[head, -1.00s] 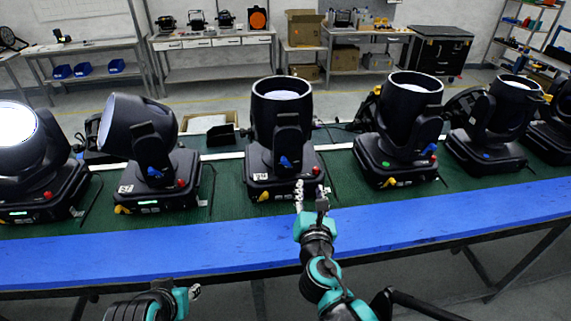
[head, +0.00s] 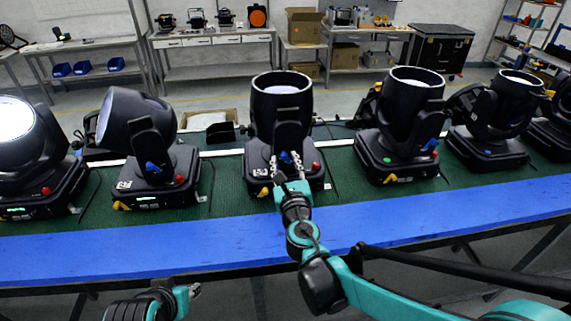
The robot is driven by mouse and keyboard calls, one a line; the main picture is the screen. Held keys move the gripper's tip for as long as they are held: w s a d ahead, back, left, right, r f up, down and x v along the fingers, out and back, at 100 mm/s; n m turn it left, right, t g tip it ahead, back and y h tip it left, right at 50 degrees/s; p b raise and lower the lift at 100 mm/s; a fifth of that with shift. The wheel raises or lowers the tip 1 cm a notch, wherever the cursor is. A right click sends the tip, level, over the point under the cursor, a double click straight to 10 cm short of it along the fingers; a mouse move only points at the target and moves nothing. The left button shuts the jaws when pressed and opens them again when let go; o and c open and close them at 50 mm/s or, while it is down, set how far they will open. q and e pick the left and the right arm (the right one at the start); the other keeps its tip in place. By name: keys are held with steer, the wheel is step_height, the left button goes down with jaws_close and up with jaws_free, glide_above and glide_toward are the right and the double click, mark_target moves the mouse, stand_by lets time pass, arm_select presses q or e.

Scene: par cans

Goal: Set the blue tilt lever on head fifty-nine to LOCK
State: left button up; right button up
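The middle moving head (head: 281,100) stands upright on the green bench top, its lens facing up. Its number label is too small to read, so I cannot tell from it that this is fifty-nine. Its blue tilt lever (head: 285,156) sits low on the yoke's front and is partly hidden by my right gripper (head: 289,160). The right fingers look apart, one on each side of the lever; contact cannot be made out. My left gripper (head: 193,291) is low at the bottom left, away from the heads, with its fingers mostly hidden.
A tilted head (head: 135,125) stands to the left, and an upright head (head: 405,115) to the right, both with blue levers. A red knob (head: 316,166) is close to the right of my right gripper. The blue front strip (head: 430,222) of the bench is clear.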

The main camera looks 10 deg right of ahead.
jaws_close()
steer(key=m, duration=0.2)
steer(key=shift+d+r+m, duration=0.2)
steer(key=shift+d+m, duration=0.15)
steer(key=shift+m, duration=0.05)
steer(key=m, duration=0.1)
steer(key=d+m, duration=0.1)
steer(key=m, duration=0.1)
steer(key=shift+p, duration=0.35)
steer(key=shift+d+f+m, duration=0.1)
steer(key=shift+d+m, duration=0.1)
steer(key=shift+m, duration=0.85)
steer(key=shift+d+m, duration=0.25)
steer(key=shift+m, duration=0.75)
steer(key=shift+d+f+m, duration=0.1)
steer(key=shift+d+m, duration=0.1)
steer(key=shift+m, duration=0.85)
